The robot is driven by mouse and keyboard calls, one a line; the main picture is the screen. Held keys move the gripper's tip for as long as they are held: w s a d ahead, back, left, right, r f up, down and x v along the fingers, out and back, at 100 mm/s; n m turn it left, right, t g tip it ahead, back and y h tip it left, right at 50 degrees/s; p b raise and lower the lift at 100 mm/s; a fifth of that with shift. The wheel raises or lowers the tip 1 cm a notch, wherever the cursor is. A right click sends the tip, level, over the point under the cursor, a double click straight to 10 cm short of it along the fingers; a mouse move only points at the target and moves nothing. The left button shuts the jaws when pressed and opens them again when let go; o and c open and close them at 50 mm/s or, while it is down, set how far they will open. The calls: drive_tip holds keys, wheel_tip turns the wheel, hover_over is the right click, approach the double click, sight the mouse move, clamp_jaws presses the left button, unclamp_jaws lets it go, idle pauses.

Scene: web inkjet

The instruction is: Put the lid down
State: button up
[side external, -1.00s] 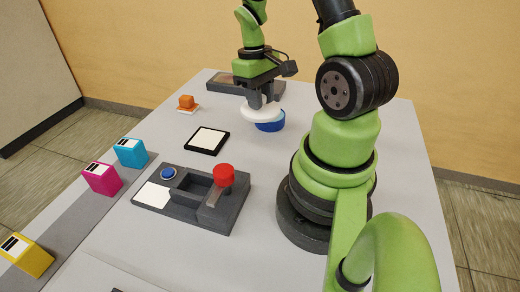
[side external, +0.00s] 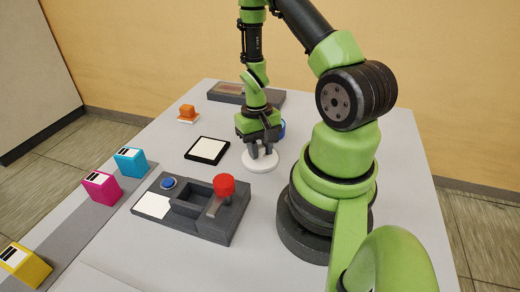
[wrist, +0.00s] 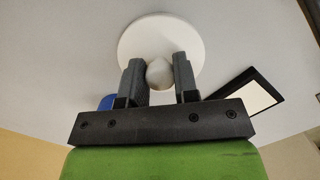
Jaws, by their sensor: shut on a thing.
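The lid (side external: 261,164) is a white round disc with a rounded knob. In the side external view it is low over the grey table, or on it, between the black-framed white pad and my arm's base; I cannot tell if it touches. My gripper (side external: 263,151) points down and is shut on the lid's knob. In the wrist view, the fingers of my gripper (wrist: 160,80) stand on both sides of the knob, and the white disc of the lid (wrist: 160,32) spreads beyond them. A blue round thing (side external: 282,129) is behind my gripper, mostly hidden.
A black-framed white pad (side external: 207,150) lies left of the lid. A dark console (side external: 190,219) with a red knob (side external: 224,185) and blue button is in front. An orange block (side external: 187,112) and a long dark tray (side external: 226,93) are at the back. Cyan, magenta and yellow boxes stand left.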

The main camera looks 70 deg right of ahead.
drive_tip(key=shift+f, duration=0.35)
drive_tip(key=shift+f, duration=0.1)
drive_tip(key=o, duration=0.9)
wheel_tip(320, 180, up, 12)
drive_tip(key=w+d, duration=0.1)
drive_tip(key=w+a+r+n+t+h, duration=0.15)
drive_tip(key=a+r+t, duration=0.25)
drive_tip(key=a+r, duration=0.55)
drive_tip(key=shift+s+a+r+n+t+y, duration=0.4)
drive_tip(key=shift+s+a+r+n+t, duration=0.35)
drive_tip(key=shift+a+r, duration=0.65)
drive_tip(key=shift+s+a+r+n+t+y, duration=0.4)
drive_tip(key=shift+s+a+r+t, duration=0.3)
drive_tip(key=shift+s+a+r, duration=0.65)
drive_tip(key=shift+s+a+r+n+t+y, duration=0.35)
drive_tip(key=shift+s+a+r+n+t, duration=0.35)
drive_tip(key=shift+a+r, duration=0.75)
